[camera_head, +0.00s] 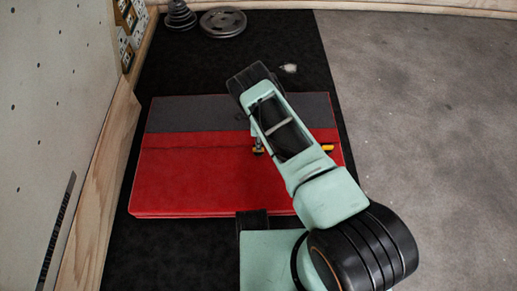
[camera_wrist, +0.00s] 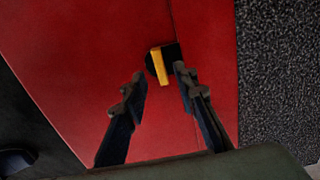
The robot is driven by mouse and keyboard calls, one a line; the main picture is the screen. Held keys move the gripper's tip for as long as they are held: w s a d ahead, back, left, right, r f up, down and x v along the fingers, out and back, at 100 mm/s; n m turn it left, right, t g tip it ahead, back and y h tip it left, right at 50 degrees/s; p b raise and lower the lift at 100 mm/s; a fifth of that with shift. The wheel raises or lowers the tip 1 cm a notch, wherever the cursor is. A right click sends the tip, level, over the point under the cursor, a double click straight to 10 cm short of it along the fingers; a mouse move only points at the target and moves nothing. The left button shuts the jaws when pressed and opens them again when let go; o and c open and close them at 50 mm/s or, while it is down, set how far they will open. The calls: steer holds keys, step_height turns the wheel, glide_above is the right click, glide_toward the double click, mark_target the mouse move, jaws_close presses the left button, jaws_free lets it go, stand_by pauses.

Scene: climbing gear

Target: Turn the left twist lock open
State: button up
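A red crash pad (camera_head: 190,178) with a grey strip lies on the dark floor mat. A twist lock with a yellow handle on a black base (camera_wrist: 160,66) shows in the wrist view; its handle runs roughly along the pad's seam. In the head view, a small yellow and dark part (camera_head: 258,149) shows left of my arm, probably this left lock. Another yellow handle (camera_head: 327,148) shows right of my arm, its lock partly hidden. My gripper (camera_wrist: 160,82) is open and empty, its fingertips apart just short of the lock; my arm mostly hides it in the head view.
Black weight plates (camera_head: 223,22) lie at the back, with a smaller stack (camera_head: 180,15) beside them. A wooden-edged wall (camera_head: 108,150) stands close on the pad's left. Open grey floor (camera_head: 430,100) lies to the right.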

steer(key=shift+f+b, duration=0.55)
steer(key=shift+f, duration=1.45)
steer(key=shift+c, duration=0.7)
jaws_close()
